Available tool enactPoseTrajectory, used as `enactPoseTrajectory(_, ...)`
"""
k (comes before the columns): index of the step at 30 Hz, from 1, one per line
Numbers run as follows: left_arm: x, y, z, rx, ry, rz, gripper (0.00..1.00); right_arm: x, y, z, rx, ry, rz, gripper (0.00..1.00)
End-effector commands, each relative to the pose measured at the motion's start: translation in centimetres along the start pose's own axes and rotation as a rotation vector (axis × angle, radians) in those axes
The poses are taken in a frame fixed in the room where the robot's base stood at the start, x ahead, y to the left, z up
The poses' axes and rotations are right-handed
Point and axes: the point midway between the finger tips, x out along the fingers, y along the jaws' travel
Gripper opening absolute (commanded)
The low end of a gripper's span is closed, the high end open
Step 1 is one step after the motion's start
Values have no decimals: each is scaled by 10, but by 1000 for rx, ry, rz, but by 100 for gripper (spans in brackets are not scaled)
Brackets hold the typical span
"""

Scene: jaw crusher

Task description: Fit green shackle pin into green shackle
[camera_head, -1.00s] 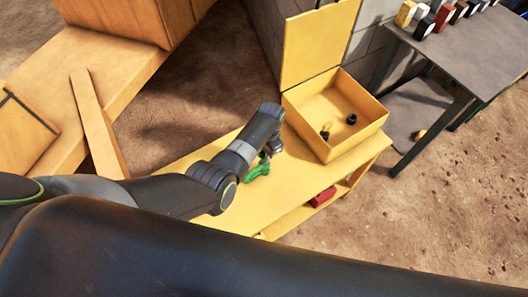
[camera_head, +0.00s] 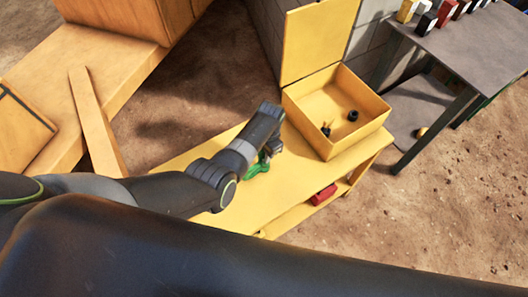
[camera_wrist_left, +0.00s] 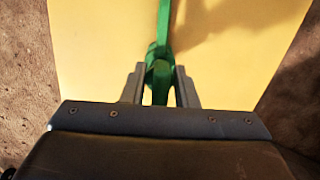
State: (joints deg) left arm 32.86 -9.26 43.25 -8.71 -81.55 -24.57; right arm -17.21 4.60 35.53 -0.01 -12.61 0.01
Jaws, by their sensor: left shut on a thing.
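My left gripper (camera_wrist_left: 160,88) is shut on a green shackle piece (camera_wrist_left: 160,72) above the yellow bench. Whether the piece held is the pin or the shackle itself I cannot tell. A narrow green bar runs from the fingers to the top edge of the left wrist view. In the head view a little green (camera_head: 258,166) shows beside and below the left gripper (camera_head: 272,150), mostly hidden by my arm. Pin and shackle cannot be told apart there. My right gripper is not in view.
A yellow open box (camera_head: 352,143) with its lid up stands on the yellow bench (camera_head: 240,218), small dark parts inside. A red object (camera_head: 323,195) lies on the lower shelf. A grey table (camera_head: 468,45) with several small blocks stands at the right.

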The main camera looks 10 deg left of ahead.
Motion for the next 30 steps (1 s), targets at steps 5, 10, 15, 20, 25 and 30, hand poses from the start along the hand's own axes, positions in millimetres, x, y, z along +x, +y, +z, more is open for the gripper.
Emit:
enactPoseTrajectory(5,5,0,-1,0,0,0,1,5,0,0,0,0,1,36)
enactPoseTrajectory(10,10,0,-1,0,0,0,1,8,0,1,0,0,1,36)
enactPoseTrajectory(15,14,0,-2,0,0,0,1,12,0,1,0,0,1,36)
enactPoseTrajectory(20,17,0,-2,0,0,0,28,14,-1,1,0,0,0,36)
enactPoseTrajectory(25,16,0,-2,0,0,0,50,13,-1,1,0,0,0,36)
enactPoseTrajectory(30,16,0,-2,0,0,0,52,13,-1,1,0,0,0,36)
